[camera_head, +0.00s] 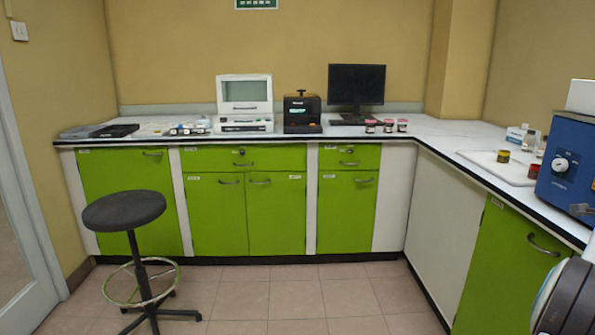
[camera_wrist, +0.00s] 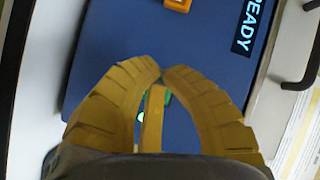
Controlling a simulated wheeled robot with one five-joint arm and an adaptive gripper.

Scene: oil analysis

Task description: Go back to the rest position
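My gripper (camera_wrist: 162,73) shows in the wrist view with its curved yellow ribbed fingers. Their tips come together, and I see nothing held between them. A narrow yellow piece stands between the fingers; I cannot tell whether it is another finger. Behind the fingers is the blue machine (camera_wrist: 203,40) with a display reading "READY" (camera_wrist: 248,25) and an orange part (camera_wrist: 178,4). In the head view the blue machine (camera_head: 563,190) stands on the right-hand counter. The gripper is not seen there.
The white counter (camera_head: 440,133) runs along the back and right walls above green cabinets (camera_head: 245,215). A black stool (camera_head: 124,210) stands at left. The middle floor is clear.

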